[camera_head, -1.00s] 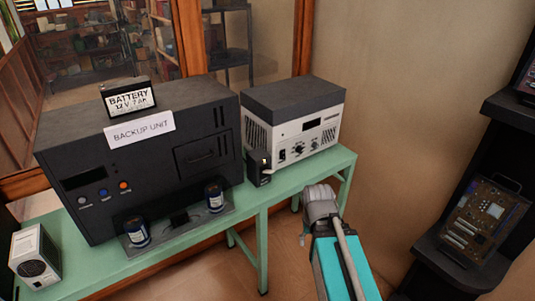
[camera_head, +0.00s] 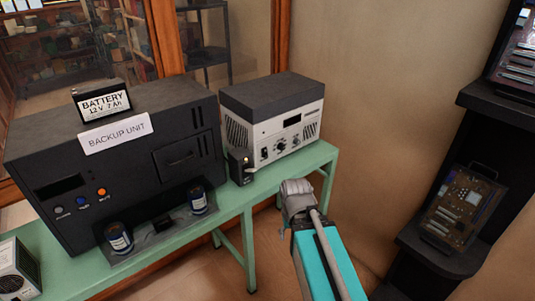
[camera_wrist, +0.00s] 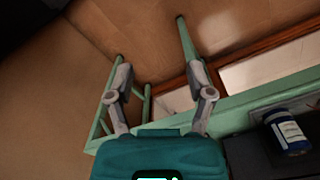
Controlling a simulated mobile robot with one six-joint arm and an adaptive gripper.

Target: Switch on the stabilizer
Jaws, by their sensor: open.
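The likely stabilizer is a pale grey box with a dark top (camera_head: 285,136), at the right end of the green table. Its front has dark knobs and a small dark display. A small black box with a light-coloured part (camera_head: 240,168) stands at its front left corner. I cannot read any switch state. My gripper (camera_wrist: 160,78) is open and empty in the wrist view, its two fingers spread above the floor and the table's legs.
A large black backup unit (camera_head: 120,168) with a battery (camera_head: 103,101) on top fills the table's left part. A green table (camera_head: 228,200) edges the floor. A black shelf (camera_head: 440,250) stands right.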

